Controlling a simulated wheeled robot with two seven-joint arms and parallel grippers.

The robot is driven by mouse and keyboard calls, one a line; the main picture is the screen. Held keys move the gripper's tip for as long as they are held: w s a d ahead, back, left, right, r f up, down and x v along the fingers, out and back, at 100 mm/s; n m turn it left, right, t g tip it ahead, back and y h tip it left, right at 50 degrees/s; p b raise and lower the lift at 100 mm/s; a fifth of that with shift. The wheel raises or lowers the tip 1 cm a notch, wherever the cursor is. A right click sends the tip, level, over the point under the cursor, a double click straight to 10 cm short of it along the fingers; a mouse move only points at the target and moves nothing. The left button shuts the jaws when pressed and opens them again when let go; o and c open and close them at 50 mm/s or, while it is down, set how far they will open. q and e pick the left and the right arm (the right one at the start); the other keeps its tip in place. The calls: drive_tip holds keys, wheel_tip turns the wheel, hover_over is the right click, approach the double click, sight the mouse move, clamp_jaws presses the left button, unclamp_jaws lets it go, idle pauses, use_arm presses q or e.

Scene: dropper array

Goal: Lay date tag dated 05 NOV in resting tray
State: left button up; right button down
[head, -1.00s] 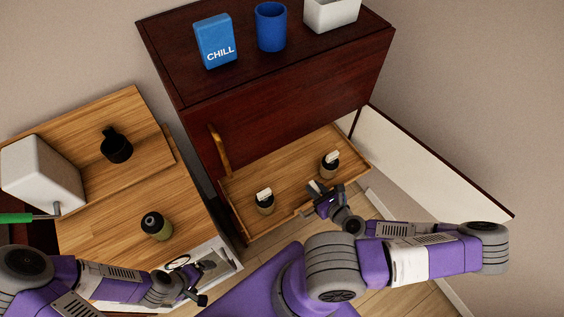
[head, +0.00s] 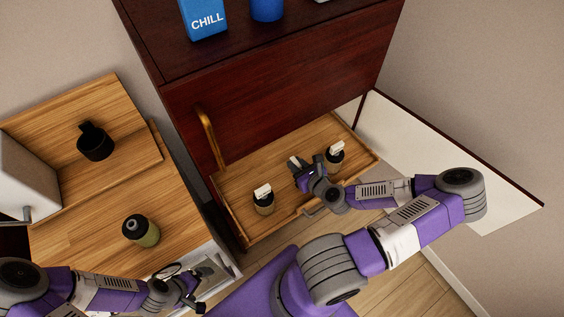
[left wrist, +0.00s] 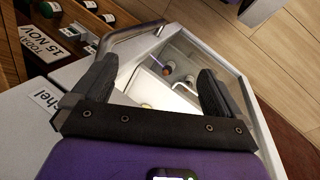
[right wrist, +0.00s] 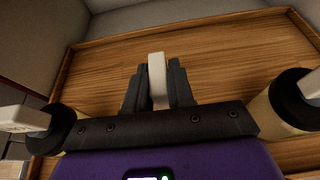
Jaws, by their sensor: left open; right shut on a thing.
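My right gripper (head: 308,170) is shut on a small white tag (head: 294,161) over the wooden tray (head: 238,227), between two dark-topped bottles. In the right wrist view the tag (right wrist: 157,80) stands edge-on between the fingertips (right wrist: 158,66); its date cannot be read. The left bottle (head: 264,205) and the right bottle (head: 336,158) each carry a white tag, with lettering too small to read. My left gripper (head: 188,285) is open and empty beside the white cabinet; its fingers (left wrist: 157,72) show apart in the left wrist view.
A green bottle (head: 141,231) and a black cup (head: 95,142) stand on the wooden counter at left. The blue CHILL box (head: 204,20) and a blue cup (head: 267,8) top the dark red cabinet. A label reading 15 NOV (left wrist: 66,45) shows in the left wrist view.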

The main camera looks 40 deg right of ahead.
drive_tip(key=w+b, duration=0.3)
drive_tip(key=w, duration=0.1)
drive_tip(key=b, duration=0.1)
hover_over(281, 163)
drive_tip(key=shift+f, duration=0.8)
drive_tip(key=shift+d+f+b, duration=0.1)
drive_tip(key=shift+f+b, duration=1.3)
drive_tip(key=shift+f, duration=1.4)
drive_tip(key=shift+r, duration=0.1)
